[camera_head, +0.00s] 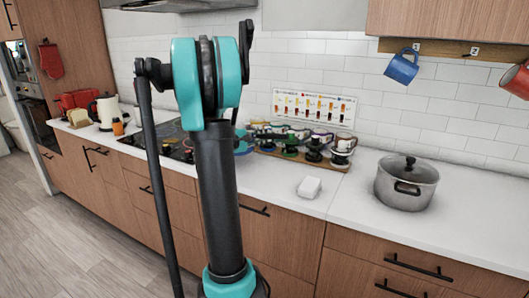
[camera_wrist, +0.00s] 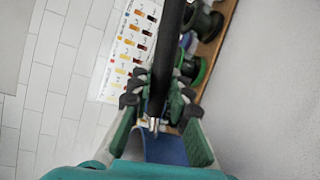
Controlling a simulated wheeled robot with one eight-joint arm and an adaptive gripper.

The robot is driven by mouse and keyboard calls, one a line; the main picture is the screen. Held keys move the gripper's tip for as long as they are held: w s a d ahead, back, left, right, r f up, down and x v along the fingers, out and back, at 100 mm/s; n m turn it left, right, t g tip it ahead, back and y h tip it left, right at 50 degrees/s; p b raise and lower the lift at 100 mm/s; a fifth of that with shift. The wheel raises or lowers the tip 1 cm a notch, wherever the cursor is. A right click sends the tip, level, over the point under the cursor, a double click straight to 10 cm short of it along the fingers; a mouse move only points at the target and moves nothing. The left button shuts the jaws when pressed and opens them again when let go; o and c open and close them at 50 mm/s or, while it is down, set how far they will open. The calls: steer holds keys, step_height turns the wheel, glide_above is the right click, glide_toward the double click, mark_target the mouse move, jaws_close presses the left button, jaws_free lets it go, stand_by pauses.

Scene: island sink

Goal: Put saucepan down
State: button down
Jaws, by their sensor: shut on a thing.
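In the wrist view my gripper (camera_wrist: 158,100) is shut on a long black handle, which I take to be the saucepan's (camera_wrist: 168,45). The handle runs up out of the picture and has a metal tip near the fingers. A blue patch shows below the tip, and I cannot tell whether it belongs to the pan. In the head view my arm hides the gripper and most of what it holds. A small blue rounded thing (camera_head: 243,141) shows just right of the arm; I cannot tell if it is the pan.
A lidded steel pot (camera_head: 406,183) stands on the white counter at right. The black hob (camera_head: 160,138) is partly behind my arm. Counter between block and pot is clear.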

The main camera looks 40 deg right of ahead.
steer(key=shift+f, duration=3.1)
steer(key=c, duration=1.4)
jaws_free()
steer(key=shift+c, duration=0.2)
steer(key=shift+a, duration=0.1)
steer(key=a+r, duration=0.1)
steer(key=a, duration=1)
steer(key=shift+a+r, duration=0.3)
steer(key=shift+a, duration=0.1)
